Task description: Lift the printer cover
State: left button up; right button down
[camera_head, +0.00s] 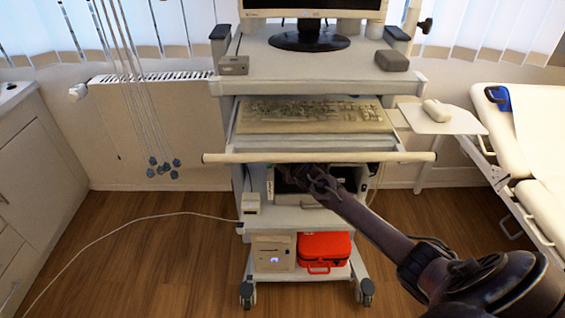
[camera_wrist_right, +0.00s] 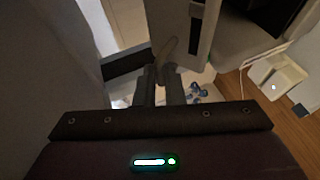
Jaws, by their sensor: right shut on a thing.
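The printer (camera_head: 270,188) stands on the cart shelf below the keyboard tray, with a white case and a dark front. My right gripper (camera_head: 300,178) reaches in from the right and is at the printer's dark front, under the tray's front bar. In the right wrist view, its two fingers (camera_wrist_right: 165,80) are close together on the edge of a pale grey part, which I take to be the printer cover (camera_wrist_right: 167,48). The gripper and arm hide much of the printer front, so how far the cover is raised cannot be told. My left gripper is not in view.
The keyboard tray (camera_head: 250,128) and its long front bar (camera_head: 220,157) overhang the printer closely. A red case (camera_head: 325,245) and a white box (camera_head: 270,262) sit on the bottom shelf. A bed (camera_head: 540,130) stands at right. Cables hang at left.

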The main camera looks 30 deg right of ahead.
jog(key=shift+w+r, duration=0.15)
jog(key=shift+r, duration=0.05)
dwell(0.3)
jog(key=c, duration=1.5)
grip_release()
jog(key=shift+c, duration=0.2)
jog(key=s+a, duration=0.1)
jog(key=s, duration=1.2)
jog(key=shift+a+r+b, duration=0.15)
jog(key=shift+a+b, duration=0.15)
jog(key=shift+a, duration=0.05)
